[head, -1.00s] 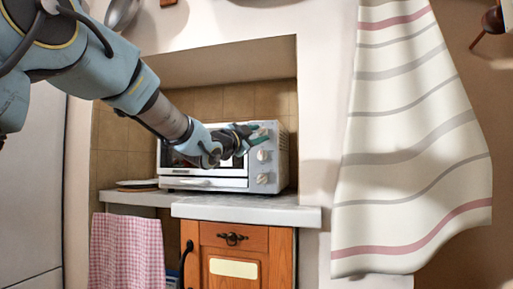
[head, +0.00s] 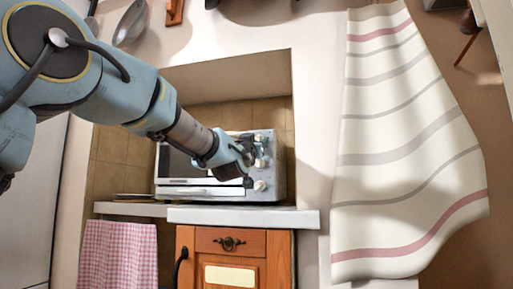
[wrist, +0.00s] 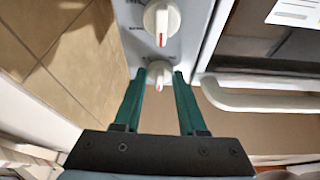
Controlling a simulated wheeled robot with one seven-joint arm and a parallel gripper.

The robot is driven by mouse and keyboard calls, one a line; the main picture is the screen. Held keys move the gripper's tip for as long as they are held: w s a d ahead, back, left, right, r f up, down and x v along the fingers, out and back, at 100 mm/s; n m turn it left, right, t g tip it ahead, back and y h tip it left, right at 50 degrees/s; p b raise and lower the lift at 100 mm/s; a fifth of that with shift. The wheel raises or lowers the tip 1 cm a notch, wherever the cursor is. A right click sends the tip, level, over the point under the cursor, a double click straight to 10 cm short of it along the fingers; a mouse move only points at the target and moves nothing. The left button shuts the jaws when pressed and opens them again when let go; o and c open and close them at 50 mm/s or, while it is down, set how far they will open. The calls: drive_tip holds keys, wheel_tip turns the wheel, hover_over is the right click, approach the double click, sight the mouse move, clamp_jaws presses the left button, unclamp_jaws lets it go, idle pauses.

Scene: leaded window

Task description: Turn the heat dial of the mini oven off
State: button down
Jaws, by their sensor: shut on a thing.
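The mini oven (head: 200,190) stands in the wall niche, its control panel on the right side with several pale dials. In the wrist view, my gripper (wrist: 158,78) has its two green fingers on either side of a white dial (wrist: 160,72) and is shut on it. A short red mark on this dial points toward the bottom of the picture. A second dial (wrist: 162,18) is just beyond it, its red mark pointing the same way. In the head view, my gripper (head: 250,160) is at the panel and partly hides it. I cannot read the labels.
A white oven handle (wrist: 260,100) runs close to the right of my fingers. The oven stands on a pale counter (head: 240,218) above a wooden cabinet (head: 235,250). A striped cloth (head: 405,150) hangs to the right, a checked cloth (head: 118,255) to the left.

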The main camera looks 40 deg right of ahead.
drive_tip(key=shift+n+t+y, duration=0.3)
drive_tip(key=shift+n, duration=0.4)
drive_tip(key=shift+c, duration=2.4)
unclamp_jaws()
drive_tip(key=v, duration=1)
drive_tip(key=shift+s+a+f, duration=0.2)
drive_tip(key=shift+s+a, duration=0.05)
